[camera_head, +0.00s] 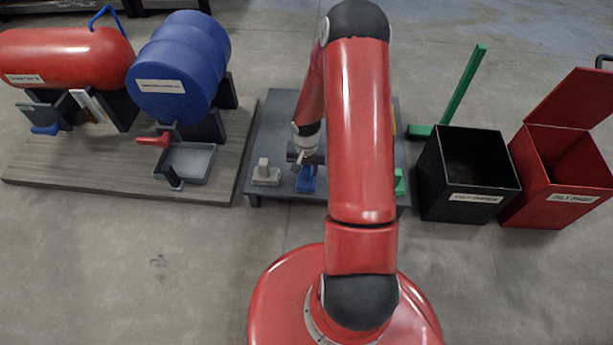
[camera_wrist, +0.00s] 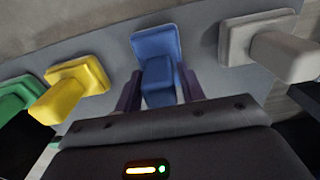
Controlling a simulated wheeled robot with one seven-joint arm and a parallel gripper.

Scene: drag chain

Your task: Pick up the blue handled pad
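The blue handled pad (camera_head: 306,184) lies on the grey table, just below my gripper in the head view. In the wrist view the blue pad (camera_wrist: 155,42) has its blocky handle pointing toward me, between the two dark fingers. My gripper (camera_wrist: 161,84) is open, with one finger on each side of the handle. Only narrow gaps show between fingers and handle, and contact cannot be made out. In the head view my gripper (camera_head: 305,160) is small and partly hidden by my arm.
A grey-white handled pad (camera_head: 265,174) stands to the left. A yellow pad (camera_wrist: 72,90) and a green pad (camera_wrist: 14,98) stand on the other side. The low table (camera_head: 268,125) holds them. A black bin (camera_head: 440,200) and a red bin (camera_head: 535,205) stand right; drums stand left.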

